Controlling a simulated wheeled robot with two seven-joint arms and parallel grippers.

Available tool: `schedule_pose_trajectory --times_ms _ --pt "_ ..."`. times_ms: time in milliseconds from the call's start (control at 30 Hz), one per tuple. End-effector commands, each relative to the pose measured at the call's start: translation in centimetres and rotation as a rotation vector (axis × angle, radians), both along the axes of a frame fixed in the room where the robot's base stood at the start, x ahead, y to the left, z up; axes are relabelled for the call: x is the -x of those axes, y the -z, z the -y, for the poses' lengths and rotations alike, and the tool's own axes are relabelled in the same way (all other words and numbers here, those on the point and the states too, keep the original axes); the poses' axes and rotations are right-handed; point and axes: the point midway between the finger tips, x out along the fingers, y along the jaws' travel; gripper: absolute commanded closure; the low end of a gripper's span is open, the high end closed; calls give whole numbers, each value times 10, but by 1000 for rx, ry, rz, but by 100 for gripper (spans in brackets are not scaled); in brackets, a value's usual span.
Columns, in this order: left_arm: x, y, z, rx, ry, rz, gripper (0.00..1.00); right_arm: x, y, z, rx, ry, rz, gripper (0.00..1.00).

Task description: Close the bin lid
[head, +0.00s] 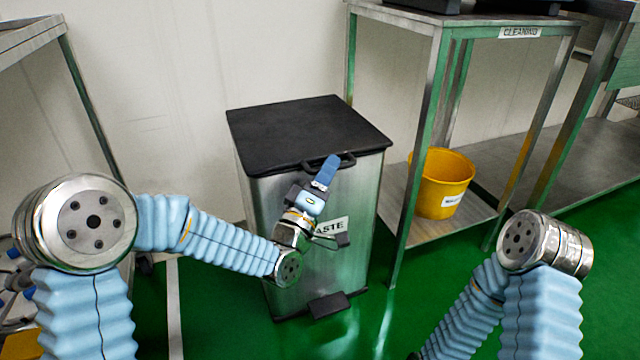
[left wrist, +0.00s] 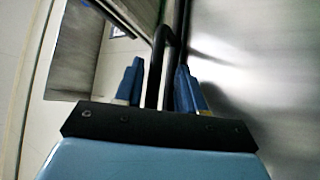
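The waste bin (head: 275,240) is a tall metal box with a black lid (head: 305,132). The lid lies flat over the bin's top, and I see no clear gap beneath it. A black bar handle (head: 345,160) is on the lid's front edge. My left gripper (head: 328,168) is at this handle, its blue fingertips pointing up. In the left wrist view the left gripper (left wrist: 158,85) has its fingers spread, with the dark handle (left wrist: 160,45) running between them. Whether a finger touches it is unclear. My right gripper is out of view.
A metal shelf table (head: 440,25) labelled "CLEANING" stands right of the bin, with a yellow bucket (head: 445,180) on its lower shelf. A black pedal (head: 330,304) is at the bin's foot. Green floor (head: 395,325) is open in front.

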Motion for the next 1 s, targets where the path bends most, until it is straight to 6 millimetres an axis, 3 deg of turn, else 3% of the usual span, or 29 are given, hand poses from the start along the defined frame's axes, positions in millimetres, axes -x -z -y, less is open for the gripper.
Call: schedule_pose_trajectory --times_ms 500,700,1000 --pt "82 40 -43 -1 -1 -6 61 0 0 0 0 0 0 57" --pt "95 45 -49 -1 -1 -3 61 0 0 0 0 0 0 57" --pt "96 45 -49 -1 -1 -3 61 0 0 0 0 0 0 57"
